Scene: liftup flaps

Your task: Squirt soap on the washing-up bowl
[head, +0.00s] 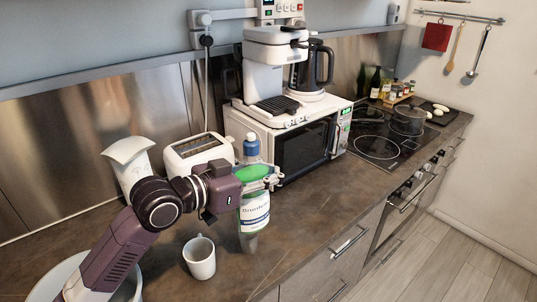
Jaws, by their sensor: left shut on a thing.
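My left gripper (263,178) is shut on a soap bottle (255,212) with a blue cap, a green band and a white label. It holds the bottle upright over the counter, to the right of a white mug; the bottle's lower end looks clear, and I cannot tell whether it touches the counter. The washing-up bowl (52,283) seems to be the round white vessel at the bottom left, cut by the picture edge and partly hidden by my left arm. My right gripper is not in view.
The white mug (200,258) stands near the counter's front edge. A toaster (198,151), a microwave (300,140) with a coffee machine (275,65) on top, and a paper roll (130,160) stand behind. A pot (408,119) sits by the hob at the right.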

